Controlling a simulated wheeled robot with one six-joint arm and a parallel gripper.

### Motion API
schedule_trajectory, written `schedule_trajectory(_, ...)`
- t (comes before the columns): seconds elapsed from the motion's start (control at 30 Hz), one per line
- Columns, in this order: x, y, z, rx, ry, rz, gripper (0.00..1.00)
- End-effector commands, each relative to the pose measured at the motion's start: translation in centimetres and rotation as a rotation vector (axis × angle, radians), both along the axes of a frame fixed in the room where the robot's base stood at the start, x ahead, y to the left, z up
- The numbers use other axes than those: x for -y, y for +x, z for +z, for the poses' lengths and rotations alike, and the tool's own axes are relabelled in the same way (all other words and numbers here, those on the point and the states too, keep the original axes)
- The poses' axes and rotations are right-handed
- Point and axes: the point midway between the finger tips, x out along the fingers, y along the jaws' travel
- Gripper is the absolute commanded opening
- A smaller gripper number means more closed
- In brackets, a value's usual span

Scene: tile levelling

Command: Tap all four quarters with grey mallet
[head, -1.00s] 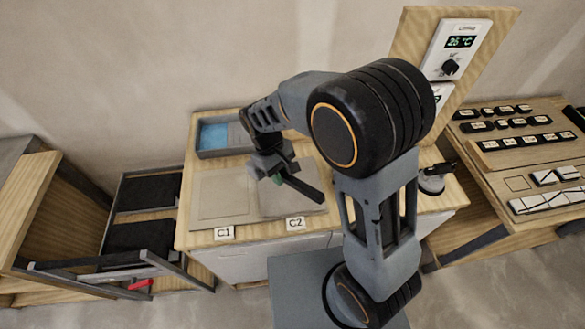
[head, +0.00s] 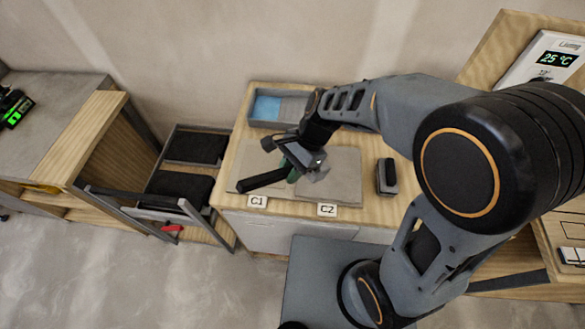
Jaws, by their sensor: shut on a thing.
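My gripper (head: 296,163) is shut on a dark-handled tool, apparently the mallet (head: 261,180), above the worktop near the border of the two tiles. Its black handle points left and down, over the front of the left tile. Which part is the mallet's head is unclear, as the gripper covers much of it. A little green shows at the jaws. The left tile (head: 243,160), behind label C1, is partly hidden by gripper and tool. The right tile (head: 342,182), behind label C2, is largely bare. I cannot tell whether the tool touches a tile.
A grey tray with a blue part (head: 267,107) stands at the back of the worktop. A black and grey block (head: 387,177) stands right of the tiles. An open drawer frame with black pads (head: 178,188) is at the left. My arm hides the worktop's right end.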

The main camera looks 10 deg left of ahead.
Motion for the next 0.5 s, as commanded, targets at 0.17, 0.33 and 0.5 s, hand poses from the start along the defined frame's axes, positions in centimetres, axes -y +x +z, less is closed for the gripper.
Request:
schedule_trajectory(0.17,0.0,0.0,-1.1,-0.002,0.003,-0.001,0.00)
schedule_trajectory(0.33,0.0,0.0,-2.9,0.000,0.002,0.000,0.00)
schedule_trajectory(0.5,0.0,0.0,-5.0,0.001,0.002,0.001,0.00)
